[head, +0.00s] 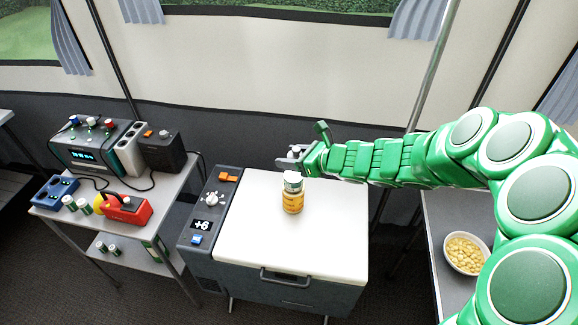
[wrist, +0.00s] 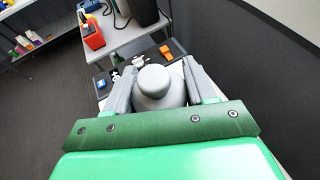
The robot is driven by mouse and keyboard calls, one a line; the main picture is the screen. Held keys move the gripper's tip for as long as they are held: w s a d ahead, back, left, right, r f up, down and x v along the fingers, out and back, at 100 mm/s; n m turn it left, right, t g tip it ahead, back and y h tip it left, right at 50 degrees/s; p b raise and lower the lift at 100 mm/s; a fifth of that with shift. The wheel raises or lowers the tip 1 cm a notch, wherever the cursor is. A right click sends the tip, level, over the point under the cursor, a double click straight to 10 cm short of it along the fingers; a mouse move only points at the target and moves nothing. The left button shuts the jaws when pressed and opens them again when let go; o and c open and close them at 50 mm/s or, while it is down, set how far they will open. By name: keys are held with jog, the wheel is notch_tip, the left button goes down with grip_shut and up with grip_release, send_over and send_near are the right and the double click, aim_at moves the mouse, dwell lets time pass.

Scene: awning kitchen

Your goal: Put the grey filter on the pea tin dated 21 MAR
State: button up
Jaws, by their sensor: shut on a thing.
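My gripper (head: 290,160) is at the end of the green arm, above the far part of the white-topped cooler. In the wrist view its two fingers (wrist: 152,88) are shut on a grey rounded thing with a knob-like top, which looks like the grey filter (wrist: 154,80). Small green-and-white tins stand on the side table, one at the left (head: 69,203) and one beside it (head: 84,206). Two more small tins (head: 101,246) (head: 113,250) stand on the shelf below. Their labels and dates are too small to read, so I cannot tell which is dated 21 MAR.
The side table holds a red device (head: 128,210), a blue tray (head: 53,190) and dark boxes (head: 163,150). A bowl of yellow pieces (head: 464,253) is at right.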

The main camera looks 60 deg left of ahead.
send_over(289, 173)
jog(key=shift+f, duration=3.85)
jog(key=shift+f, duration=0.1)
jog(key=o, duration=1.1)
jog(key=shift+c, duration=0.2)
jog(key=shift+w+d+r, duration=0.1)
jog(key=shift+d+r, duration=0.05)
jog(key=shift+r, duration=0.05)
jog(key=v, duration=1.1)
jog(key=shift+d, duration=0.25)
jog(key=shift+w+r, duration=0.1)
jog(key=shift+r, duration=0.05)
